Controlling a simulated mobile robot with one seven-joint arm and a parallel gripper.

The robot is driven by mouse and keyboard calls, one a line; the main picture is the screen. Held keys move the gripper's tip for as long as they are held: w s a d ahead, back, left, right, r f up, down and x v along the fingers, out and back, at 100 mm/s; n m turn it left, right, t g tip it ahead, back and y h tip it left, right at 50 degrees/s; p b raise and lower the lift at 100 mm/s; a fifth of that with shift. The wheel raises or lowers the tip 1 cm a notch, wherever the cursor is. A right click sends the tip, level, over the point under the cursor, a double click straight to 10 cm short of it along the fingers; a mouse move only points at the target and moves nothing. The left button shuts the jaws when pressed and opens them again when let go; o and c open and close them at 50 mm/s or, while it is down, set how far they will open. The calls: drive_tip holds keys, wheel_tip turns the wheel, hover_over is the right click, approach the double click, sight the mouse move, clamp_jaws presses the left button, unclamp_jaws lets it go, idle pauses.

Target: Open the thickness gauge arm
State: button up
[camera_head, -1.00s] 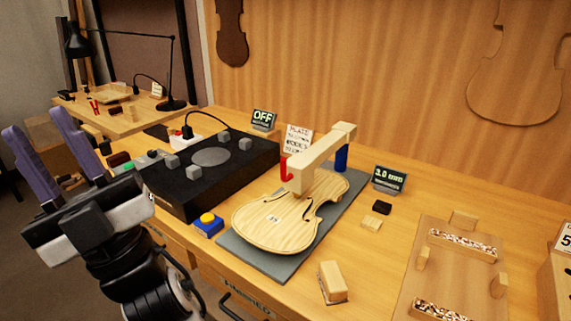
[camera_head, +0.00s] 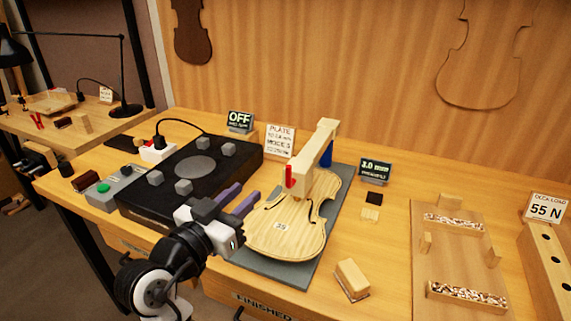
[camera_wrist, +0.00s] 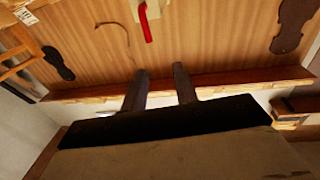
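The thickness gauge arm (camera_head: 318,158) is a pale wooden beam with a red tip (camera_head: 289,177) at its near end and a blue post (camera_head: 327,153) at its far end. It reaches over a violin plate (camera_head: 290,235) lying on a grey base (camera_head: 268,270). My gripper (camera_head: 247,192) is open and empty, with two purple fingers apart, left of the red tip and near the plate's left edge. In the wrist view the red tip (camera_wrist: 147,22) shows above and between my open fingers (camera_wrist: 158,73). The gripper is apart from the arm.
A black box (camera_head: 200,185) with grey blocks stands left of the gauge. A display reading 3.0 mm (camera_head: 375,171) stands behind to the right. A sanding block (camera_head: 352,279) lies front right. A wooden board (camera_head: 460,255) is further right. An OFF display (camera_head: 240,121) is at the back.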

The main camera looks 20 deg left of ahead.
sight(287, 170)
drive_tip(key=shift+m+g+h, duration=0.4)
drive_tip(key=shift+m+h, duration=0.1)
drive_tip(key=shift+h, duration=0.1)
drive_tip(key=p+x, duration=0.1)
drive_tip(key=x, duration=0.3)
drive_tip(key=p+x, duration=0.1)
drive_tip(key=x, duration=0.4)
drive_tip(key=d+p+x, duration=0.1)
drive_tip(key=x, duration=0.4)
drive_tip(key=shift+s+f+p, duration=0.15)
drive_tip(key=shift+f+p, duration=0.15)
drive_tip(key=shift+f, duration=0.1)
clamp_jaws()
